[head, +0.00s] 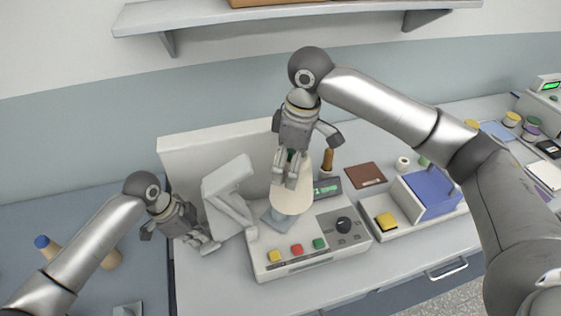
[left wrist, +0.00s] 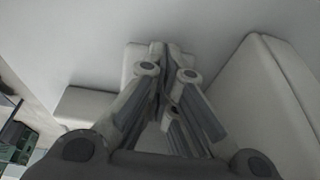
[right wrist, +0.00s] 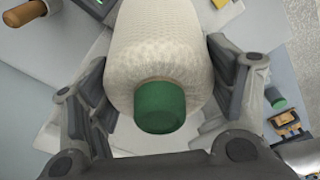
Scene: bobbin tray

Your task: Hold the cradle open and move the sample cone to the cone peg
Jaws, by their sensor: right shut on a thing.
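The sample cone (head: 293,198) is cream with a green tip (right wrist: 160,106). My right gripper (head: 287,178) is shut on the cone's upper part, with a finger on each side in the right wrist view. The cone is upright above the grey plate (head: 270,221) on the control box; I cannot tell whether they touch. The pale grey hinged piece, apparently the cradle (head: 228,178), rises left of the cone. My left gripper (head: 207,246) is low beside it, with its fingers close together in the left wrist view (left wrist: 168,70). I cannot make out the cone peg clearly.
A wooden-handled tool (head: 327,160) stands just right of the cone. A tray with a blue compartment (head: 430,193) is further right. A pale panel (head: 180,155) stands behind.

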